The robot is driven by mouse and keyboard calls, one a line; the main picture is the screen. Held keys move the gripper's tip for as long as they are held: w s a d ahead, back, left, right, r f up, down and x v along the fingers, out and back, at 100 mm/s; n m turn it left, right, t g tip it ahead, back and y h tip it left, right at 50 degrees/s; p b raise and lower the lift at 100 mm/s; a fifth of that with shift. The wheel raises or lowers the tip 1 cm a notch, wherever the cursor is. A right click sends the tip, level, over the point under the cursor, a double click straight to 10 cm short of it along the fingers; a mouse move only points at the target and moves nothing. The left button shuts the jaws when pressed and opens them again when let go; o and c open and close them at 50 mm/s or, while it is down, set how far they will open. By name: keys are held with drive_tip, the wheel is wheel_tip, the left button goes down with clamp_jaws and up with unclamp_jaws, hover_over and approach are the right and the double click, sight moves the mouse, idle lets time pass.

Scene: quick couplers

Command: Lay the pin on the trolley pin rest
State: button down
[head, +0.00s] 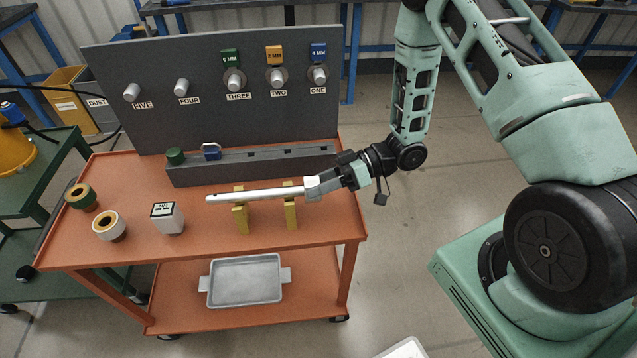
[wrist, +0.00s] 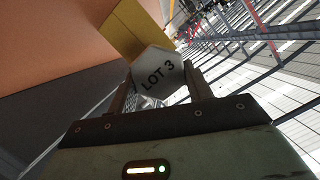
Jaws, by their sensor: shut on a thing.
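The pin (head: 255,195) is a long pale metal rod, lying roughly level above the orange trolley (head: 330,225). My gripper (head: 312,188) is shut on its right end. In the wrist view the pin's hexagonal end face (wrist: 160,75), marked LOT 3, sits between the fingers of my gripper (wrist: 163,92). The trolley pin rest is two yellow posts, the left one (head: 241,220) and the right one (head: 291,217). The pin crosses both posts; whether it touches them I cannot tell. One yellow post (wrist: 137,28) shows beyond the pin's end in the wrist view.
A grey panel (head: 205,130) with numbered couplings stands at the trolley's back. A grey rail (head: 255,170) holds a green cap (head: 175,156) and a blue piece (head: 211,151). A metal tray (head: 245,280) is below.

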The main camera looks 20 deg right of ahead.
drive_tip(key=shift+f+b, duration=0.35)
drive_tip(key=shift+f, duration=0.15)
drive_tip(key=c, duration=0.6)
unclamp_jaws()
drive_tip(key=shift+o, duration=0.4)
drive_tip(key=shift+f, duration=0.15)
drive_tip(key=shift+d, duration=0.15)
drive_tip(key=b+v, duration=0.2)
drive_tip(key=v, duration=1.5)
drive_tip(key=shift+b, duration=0.3)
